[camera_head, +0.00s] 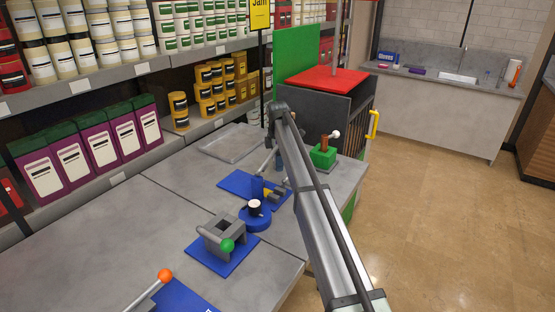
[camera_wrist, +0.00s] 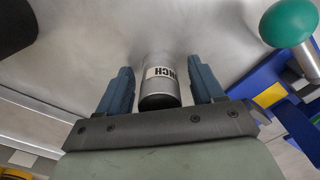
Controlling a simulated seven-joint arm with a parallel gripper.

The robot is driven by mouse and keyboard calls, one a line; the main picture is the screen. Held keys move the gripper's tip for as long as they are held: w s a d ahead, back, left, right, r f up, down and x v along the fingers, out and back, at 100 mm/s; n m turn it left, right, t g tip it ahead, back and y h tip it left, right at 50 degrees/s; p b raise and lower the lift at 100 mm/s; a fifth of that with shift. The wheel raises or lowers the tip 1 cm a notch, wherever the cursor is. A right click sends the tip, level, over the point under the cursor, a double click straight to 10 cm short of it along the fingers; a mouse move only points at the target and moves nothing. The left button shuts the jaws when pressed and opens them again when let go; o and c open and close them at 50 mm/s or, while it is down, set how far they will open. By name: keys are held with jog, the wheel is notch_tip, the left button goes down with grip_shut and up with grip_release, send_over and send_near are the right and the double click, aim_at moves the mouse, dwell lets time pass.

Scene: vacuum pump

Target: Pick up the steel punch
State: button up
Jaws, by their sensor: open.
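The steel punch (camera_wrist: 161,88) is a grey metal cylinder with a white label, partly readable as "PUNCH", and a dark end face. In the wrist view it lies in the gap between the two blue fingers of my gripper (camera_wrist: 158,72). The gripper is open, with a narrow gap showing on each side of the punch. In the head view the gripper is mostly hidden behind my arm, and I cannot make out the punch there.
A blue fixture with a yellow part (camera_wrist: 270,95) and a green ball knob (camera_wrist: 287,22) stand close right of the gripper in the wrist view. The grey table (camera_head: 100,250) also bears a grey block fixture (camera_head: 222,233), a round blue holder (camera_head: 254,217) and a tray (camera_head: 230,145).

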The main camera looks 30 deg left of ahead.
jog(key=shift+c, duration=0.4)
jog(key=c, duration=1.1)
jog(key=shift+c, duration=0.2)
jog(key=shift+r, duration=0.1)
